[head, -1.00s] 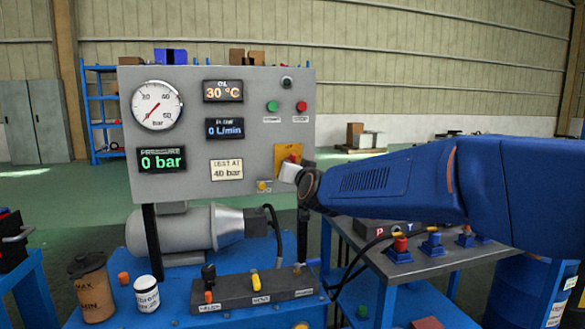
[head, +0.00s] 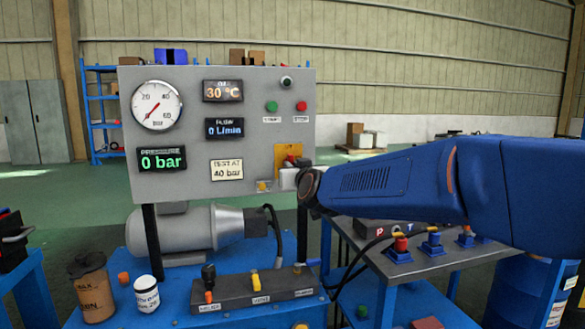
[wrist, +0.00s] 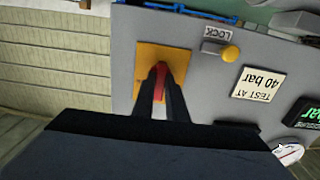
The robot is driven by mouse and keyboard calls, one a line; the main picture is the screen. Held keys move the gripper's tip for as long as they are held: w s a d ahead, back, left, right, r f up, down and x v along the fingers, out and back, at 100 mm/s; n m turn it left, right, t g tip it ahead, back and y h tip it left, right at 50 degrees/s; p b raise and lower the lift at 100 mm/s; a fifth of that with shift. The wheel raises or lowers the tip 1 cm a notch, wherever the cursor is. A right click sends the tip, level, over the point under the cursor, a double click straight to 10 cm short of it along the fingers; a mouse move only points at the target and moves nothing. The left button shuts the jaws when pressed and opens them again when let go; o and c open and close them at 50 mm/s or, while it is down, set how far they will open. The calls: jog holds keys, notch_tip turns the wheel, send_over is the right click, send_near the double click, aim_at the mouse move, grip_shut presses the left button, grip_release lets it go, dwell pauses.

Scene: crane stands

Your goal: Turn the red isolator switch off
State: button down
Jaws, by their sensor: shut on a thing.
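The red isolator switch (wrist: 159,82) sits on a yellow plate (wrist: 148,60) on the grey panel. In the wrist view its red handle lies between the two dark fingers of my gripper (wrist: 160,80), which is shut on it. In the head view the yellow plate (head: 281,158) is at the panel's lower right, and a bit of the red handle (head: 290,159) shows above my gripper (head: 292,172). My wrist hides much of the handle, so its exact angle is hard to tell.
A yellow knob (wrist: 229,54) beside a LOCK label (wrist: 217,33) is close to the switch. The panel (head: 200,95) carries a gauge, displays and green and red buttons. A table with blue fittings (head: 433,244) stands below my arm.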

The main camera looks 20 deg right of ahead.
jog(key=shift+f, duration=0.15)
jog(key=c, duration=1.8)
grip_release()
jog(key=shift+o, duration=0.2)
jog(key=s, duration=1.7)
jog(key=shift+s, duration=0.25)
jog(key=s+a+f+n+g+y, duration=0.1)
jog(key=s+f+g+y, duration=0.15)
jog(key=s+f, duration=0.35)
jog(key=s+a+f+n+g+y, duration=0.1)
jog(key=s+f+g, duration=0.3)
jog(key=f, duration=0.5)
jog(key=s+d+f+m+g+h, duration=0.1)
jog(key=s+d+f+g, duration=0.2)
jog(key=s+f, duration=0.3)
jog(key=s+d+f+m+g+h, duration=0.1)
jog(key=s+d+f+g+h, duration=0.1)
jog(key=s+d+f, duration=0.4)
jog(key=s+f+g, duration=0.1)
jog(key=s, duration=0.2)
jog(key=shift+s+f+g, duration=0.25)
jog(key=shift+s+g, duration=0.1)
